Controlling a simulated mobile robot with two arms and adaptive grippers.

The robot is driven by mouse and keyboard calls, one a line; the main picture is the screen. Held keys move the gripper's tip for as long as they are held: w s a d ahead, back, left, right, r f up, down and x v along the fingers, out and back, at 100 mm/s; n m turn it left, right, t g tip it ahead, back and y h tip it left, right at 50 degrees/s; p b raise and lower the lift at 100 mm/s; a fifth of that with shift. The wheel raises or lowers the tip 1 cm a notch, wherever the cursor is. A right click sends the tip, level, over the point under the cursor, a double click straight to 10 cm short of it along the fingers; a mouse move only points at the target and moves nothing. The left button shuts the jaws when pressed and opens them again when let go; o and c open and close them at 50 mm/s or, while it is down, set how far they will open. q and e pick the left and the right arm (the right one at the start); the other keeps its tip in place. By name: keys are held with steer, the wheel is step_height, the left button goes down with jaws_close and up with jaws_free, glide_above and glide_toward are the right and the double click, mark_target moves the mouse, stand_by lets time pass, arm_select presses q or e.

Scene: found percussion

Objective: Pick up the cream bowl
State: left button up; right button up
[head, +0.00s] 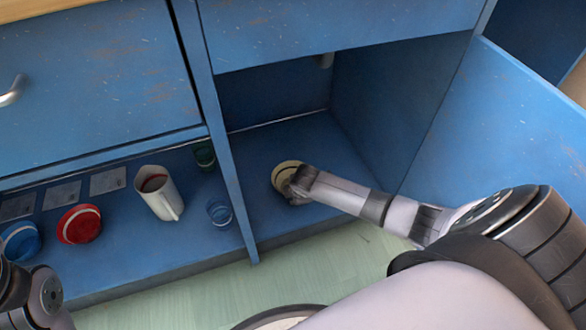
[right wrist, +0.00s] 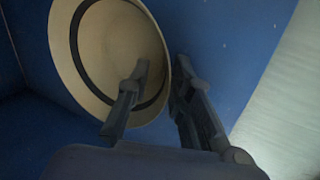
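The cream bowl (head: 284,172) sits on the floor of the open blue cabinet compartment in the head view. In the right wrist view the cream bowl (right wrist: 112,45) shows its pale inside with a dark band near the rim. My right gripper (right wrist: 158,82) straddles the rim, one finger over the inside and the other just outside. A gap shows between the fingers, so it looks open; contact with the rim is unclear. In the head view my right gripper (head: 296,182) partly covers the bowl. Only part of my left arm shows at the lower left, without its fingertips.
The left compartment holds a blue bowl (head: 20,241), a red bowl (head: 80,224), a pale pitcher (head: 160,200), a green cup (head: 204,155) and a blue cup (head: 219,212). A blue divider (head: 236,185) stands left of the cream bowl. An open blue door (head: 500,130) is at right.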

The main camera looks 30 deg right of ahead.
jaws_close()
steer(key=shift+r, duration=0.1)
stand_by(0.5)
